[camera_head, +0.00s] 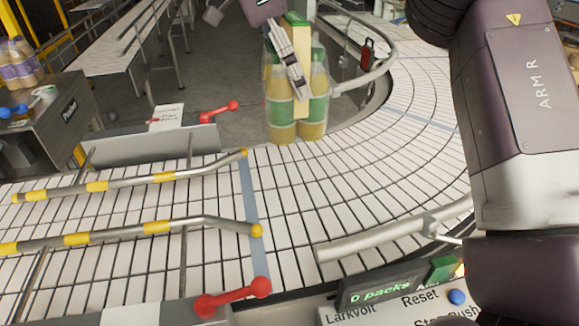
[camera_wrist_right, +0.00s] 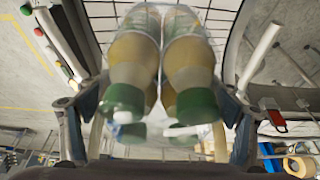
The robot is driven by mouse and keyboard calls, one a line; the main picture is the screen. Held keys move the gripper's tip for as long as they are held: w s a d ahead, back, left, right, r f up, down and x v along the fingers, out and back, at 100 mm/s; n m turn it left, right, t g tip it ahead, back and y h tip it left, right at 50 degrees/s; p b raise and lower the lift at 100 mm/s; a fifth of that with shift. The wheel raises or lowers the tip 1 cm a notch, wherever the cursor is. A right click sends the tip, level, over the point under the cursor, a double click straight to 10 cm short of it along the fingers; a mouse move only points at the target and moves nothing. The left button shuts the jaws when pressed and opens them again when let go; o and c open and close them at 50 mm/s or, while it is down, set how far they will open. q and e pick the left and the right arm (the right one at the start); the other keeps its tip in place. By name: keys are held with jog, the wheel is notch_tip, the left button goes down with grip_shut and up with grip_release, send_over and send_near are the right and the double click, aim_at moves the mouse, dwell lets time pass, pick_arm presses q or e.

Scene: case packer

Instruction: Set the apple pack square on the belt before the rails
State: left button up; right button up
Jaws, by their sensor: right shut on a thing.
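The apple pack (camera_head: 283,105) is a wrapped pack of bottles with green caps, green labels and yellowish juice. My right gripper (camera_head: 291,62) is shut on it near the top and holds it roughly upright. In the right wrist view, the pack (camera_wrist_right: 160,62) fills the space between the fingers of my right gripper (camera_wrist_right: 160,115). Its base shows at the inner edge of the white slatted belt (camera_head: 345,170); I cannot tell whether it touches. Two rails with yellow bands, the far rail (camera_head: 130,180) and near rail (camera_head: 130,235), lie left of the pack. My left gripper is out of view.
The belt between the pack and the rail ends is clear. A grey strip (camera_head: 250,200) crosses it there. Red clamp handles (camera_head: 220,111) (camera_head: 232,297) flank the rails. A guide rail (camera_head: 395,230) and control panel (camera_head: 400,300) stand at the near side.

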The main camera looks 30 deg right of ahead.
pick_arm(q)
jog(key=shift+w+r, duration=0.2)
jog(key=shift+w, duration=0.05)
pick_arm(e)
notch_tip(320, 180, down, 20)
dwell(0.6)
jog(key=shift+a, duration=0.15)
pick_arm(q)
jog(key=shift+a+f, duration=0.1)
pick_arm(e)
jog(key=o, duration=2.1)
